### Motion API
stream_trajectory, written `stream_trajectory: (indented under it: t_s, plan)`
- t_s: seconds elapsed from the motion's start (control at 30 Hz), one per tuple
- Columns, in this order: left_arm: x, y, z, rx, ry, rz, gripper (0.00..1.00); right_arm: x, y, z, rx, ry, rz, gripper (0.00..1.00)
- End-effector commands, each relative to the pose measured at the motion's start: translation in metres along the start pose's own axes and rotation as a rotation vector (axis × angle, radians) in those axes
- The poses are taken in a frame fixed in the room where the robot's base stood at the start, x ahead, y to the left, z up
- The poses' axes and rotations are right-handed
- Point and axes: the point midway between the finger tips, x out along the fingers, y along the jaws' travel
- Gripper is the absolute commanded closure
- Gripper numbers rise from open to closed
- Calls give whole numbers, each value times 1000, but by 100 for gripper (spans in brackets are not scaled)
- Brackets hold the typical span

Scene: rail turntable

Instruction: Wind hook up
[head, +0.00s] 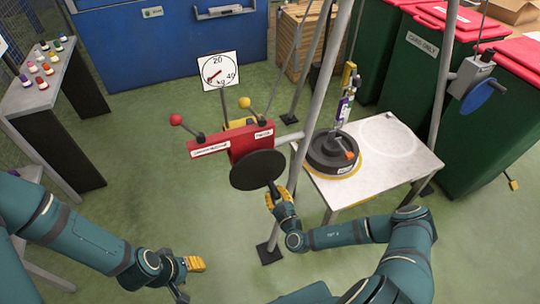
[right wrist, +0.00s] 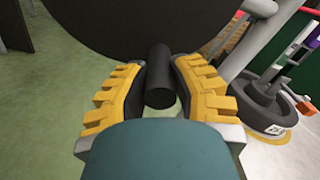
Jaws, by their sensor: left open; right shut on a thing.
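The winch is a red unit (head: 222,143) with a black crank disc (head: 258,172) on its front. The disc's dark handle (head: 273,187) sticks out at its lower right. My right gripper (head: 276,198) is shut on this handle; the right wrist view shows the black cylinder (right wrist: 160,78) between the yellow fingers. A yellow hook block (head: 349,76) hangs from the frame, with a purple and white piece (head: 343,108) below it, above a black round weight (head: 320,152). I cannot tell whether they are joined. My left gripper (head: 190,272) is open and empty, low over the floor.
The weight sits on a white table (head: 410,157) with a drawn circle. A kg dial (head: 218,71) stands behind the winch. Grey frame poles (head: 318,95) rise beside it. Red and yellow ball levers (head: 176,119) stick up from the winch. A bottle table (head: 30,95) stands left.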

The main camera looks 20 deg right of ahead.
Motion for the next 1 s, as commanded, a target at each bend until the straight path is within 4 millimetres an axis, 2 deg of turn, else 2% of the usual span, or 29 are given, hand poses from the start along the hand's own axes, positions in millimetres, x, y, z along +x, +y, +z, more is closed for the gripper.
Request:
stream_trajectory:
  t_s: [0.03,0.33,0.77,1.0]
  plan:
    - [-1,0,0,0,0,0,53,0,7,2,37,0,9,100]
    - [-2,1,0,0,0,0,53,-1,27,4,241,0,15,100]
    - [-2,1,0,0,0,0,53,-1,32,6,281,0,19,100]
    - [-6,2,-1,0,0,0,53,-2,43,12,422,1,19,100]
